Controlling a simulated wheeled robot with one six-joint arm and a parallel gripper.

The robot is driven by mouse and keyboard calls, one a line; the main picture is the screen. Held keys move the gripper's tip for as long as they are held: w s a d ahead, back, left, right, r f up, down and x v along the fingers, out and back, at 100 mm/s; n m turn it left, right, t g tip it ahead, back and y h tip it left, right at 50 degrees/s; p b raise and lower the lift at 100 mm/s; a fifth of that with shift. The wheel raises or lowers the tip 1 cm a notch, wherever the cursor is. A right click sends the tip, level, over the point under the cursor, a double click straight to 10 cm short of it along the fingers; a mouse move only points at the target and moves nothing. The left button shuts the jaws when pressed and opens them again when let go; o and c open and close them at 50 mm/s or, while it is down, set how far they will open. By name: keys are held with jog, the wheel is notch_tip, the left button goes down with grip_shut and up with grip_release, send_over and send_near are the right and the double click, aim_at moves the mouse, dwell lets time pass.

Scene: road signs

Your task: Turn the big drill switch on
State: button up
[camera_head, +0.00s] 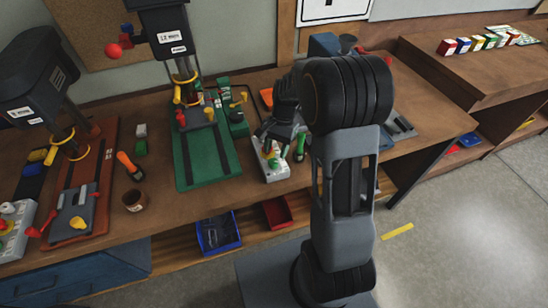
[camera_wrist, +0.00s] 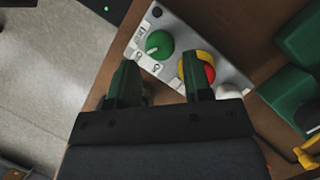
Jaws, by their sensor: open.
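A light grey control box (camera_head: 272,170) stands on the bench to the right of the green-based drill press (camera_head: 205,150). In the wrist view the box (camera_wrist: 172,25) carries a green rotary knob (camera_wrist: 159,44), a red button with a yellow collar (camera_wrist: 206,68), and a white button (camera_wrist: 228,91). My gripper (camera_wrist: 160,62) is open over the box's near edge. The green knob lies just beyond and between the fingertips; the right finger is close to or overlaps the yellow collar. I cannot tell whether they touch. In the head view my gripper (camera_head: 275,133) partly covers the box.
A second drill press (camera_head: 40,80) stands at the left, with another control box (camera_head: 14,228) beside it. Blue (camera_head: 218,232) and red (camera_head: 277,212) bins sit below the benchtop.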

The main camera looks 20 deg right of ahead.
aim_at(274, 161)
jog(key=shift+x, duration=2)
jog(key=shift+c, duration=0.3)
jog(key=c, duration=0.6)
